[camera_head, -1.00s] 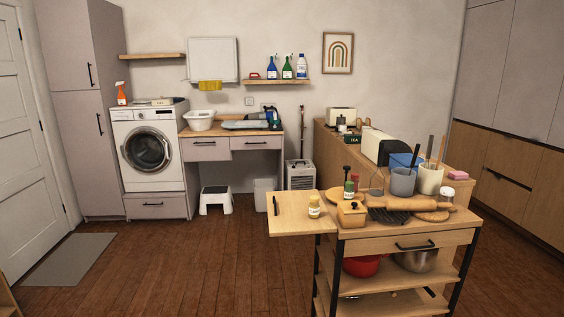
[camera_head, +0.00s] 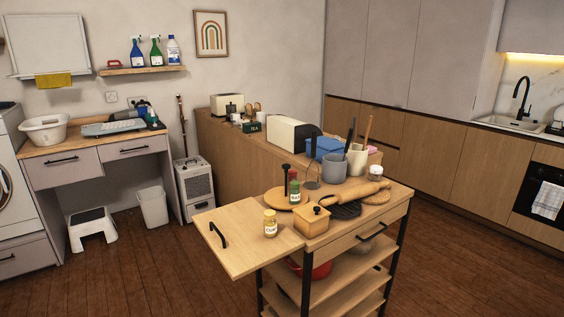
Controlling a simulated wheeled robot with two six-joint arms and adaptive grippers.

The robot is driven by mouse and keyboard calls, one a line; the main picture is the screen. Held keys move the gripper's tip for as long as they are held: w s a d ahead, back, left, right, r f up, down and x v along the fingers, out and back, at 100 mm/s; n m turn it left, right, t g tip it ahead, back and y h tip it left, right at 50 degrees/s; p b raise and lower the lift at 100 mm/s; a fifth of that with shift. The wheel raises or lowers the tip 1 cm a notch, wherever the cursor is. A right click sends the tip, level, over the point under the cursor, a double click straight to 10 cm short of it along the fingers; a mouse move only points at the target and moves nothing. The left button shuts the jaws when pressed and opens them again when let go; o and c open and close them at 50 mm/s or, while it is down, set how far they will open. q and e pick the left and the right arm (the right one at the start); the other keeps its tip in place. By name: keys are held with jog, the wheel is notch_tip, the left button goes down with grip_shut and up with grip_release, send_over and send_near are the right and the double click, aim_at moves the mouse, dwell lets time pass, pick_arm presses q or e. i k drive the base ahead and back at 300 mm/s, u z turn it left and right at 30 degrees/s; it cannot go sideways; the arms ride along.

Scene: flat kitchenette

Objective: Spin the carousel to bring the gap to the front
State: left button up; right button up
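I cannot make out a carousel with a gap for certain. A round wooden disc (camera_head: 273,199) lies on the kitchen trolley (camera_head: 240,249), partly hidden. A sauce bottle with a green label (camera_head: 295,192) and a dark-topped bottle or mill (camera_head: 286,177) stand at it; whether they rest on the disc is unclear. A yellow-labelled jar (camera_head: 270,224) stands upright on the trolley's left leaf. A small wooden box with a knob (camera_head: 312,220) is beside it. Neither of my grippers is in view.
A rolling pin (camera_head: 350,194), a grey utensil crock (camera_head: 333,168) and a white crock (camera_head: 357,162) crowd the trolley top. A step stool (camera_head: 93,228) and bin (camera_head: 153,206) are at left. The floor around the trolley's front is clear.

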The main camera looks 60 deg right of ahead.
aim_at(277, 199)
jog(key=z, duration=0.65)
jog(key=i, duration=0.85)
jog(key=z, duration=0.75)
